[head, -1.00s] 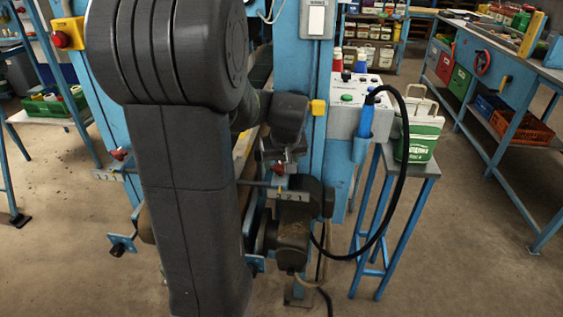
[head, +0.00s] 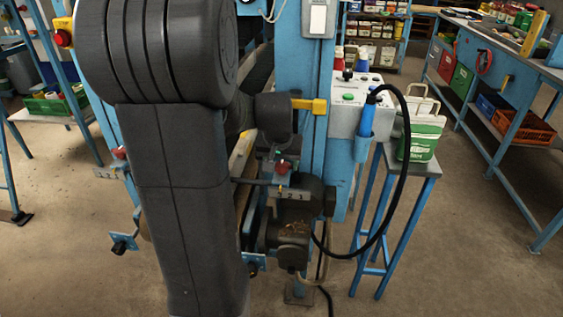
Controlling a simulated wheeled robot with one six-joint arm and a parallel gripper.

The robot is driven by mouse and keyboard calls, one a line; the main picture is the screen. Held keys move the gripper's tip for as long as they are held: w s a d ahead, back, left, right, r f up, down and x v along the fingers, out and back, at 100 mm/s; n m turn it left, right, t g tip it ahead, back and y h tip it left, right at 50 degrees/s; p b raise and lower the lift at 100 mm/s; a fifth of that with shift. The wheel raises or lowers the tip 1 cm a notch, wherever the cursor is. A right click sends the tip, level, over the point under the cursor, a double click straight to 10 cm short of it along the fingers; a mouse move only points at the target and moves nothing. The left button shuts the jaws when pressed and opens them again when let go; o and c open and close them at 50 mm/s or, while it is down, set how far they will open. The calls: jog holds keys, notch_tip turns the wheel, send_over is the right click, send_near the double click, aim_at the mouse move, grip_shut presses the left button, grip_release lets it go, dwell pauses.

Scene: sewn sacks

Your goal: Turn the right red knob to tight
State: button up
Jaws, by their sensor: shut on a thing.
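The right red knob (head: 283,169) sits on the blue upright's near side, above a small plate with numerals (head: 292,194). My gripper (head: 277,153) is below my dark wrist, at this knob and shut on it. The fingers are small and dark here, and their exact contact is hard to see. The knob's setting cannot be read clearly. The left red knob (head: 119,153) is partly hidden by my arm, with its own plate (head: 108,172) below.
A grey control box (head: 350,105) with a black cable stands to the right. A green and white canister (head: 421,137) rests on a blue stand. A yellow bar (head: 310,105) projects beside my wrist. A workbench (head: 512,62) lies far right, with open floor before it.

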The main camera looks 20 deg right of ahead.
jog(key=o, duration=1)
jog(key=shift+r, duration=0.1)
jog(key=p+v, duration=0.1)
jog(key=v, duration=1.2)
jog(key=shift+a+r, duration=0.1)
jog(key=shift+r, duration=0.25)
jog(key=shift+f, duration=0.1)
jog(key=b+x, duration=0.1)
jog(key=x, duration=1.2)
jog(key=shift+f, duration=0.4)
jog(key=shift+r, duration=0.15)
